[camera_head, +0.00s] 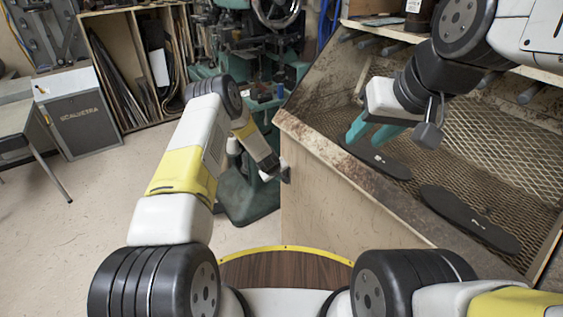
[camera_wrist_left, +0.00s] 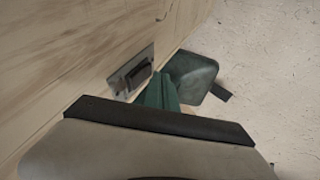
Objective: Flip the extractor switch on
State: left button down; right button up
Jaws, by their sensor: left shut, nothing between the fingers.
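The switch (camera_wrist_left: 138,75) is a dark rocker on a grey metal plate, set in the light wooden panel (camera_wrist_left: 60,55) in the left wrist view. I cannot tell which way the rocker is set. My left gripper (camera_wrist_left: 159,92) is shut and empty, its green fingers just right of the switch plate; contact is unclear. In the head view my left gripper (camera_head: 284,173) is at the left side of the wooden cabinet (camera_head: 330,205), and the switch is hidden. My right gripper (camera_head: 368,134) is open and empty above the cabinet's mesh-floored bay.
Two dark soles (camera_head: 470,217) (camera_head: 378,159) lie on the mesh (camera_head: 500,165) in the cabinet. A green machine (camera_head: 250,195) stands left of the cabinet. A grey box (camera_head: 80,120) and wooden shelf (camera_head: 120,85) stand at left. The floor (camera_head: 80,220) between is clear.

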pick_arm(q)
jog(key=shift+w+d, duration=0.3)
jog(key=shift+d, duration=0.05)
jog(key=shift+f, duration=0.1)
jog(key=shift+d+f, duration=0.15)
dwell(0.3)
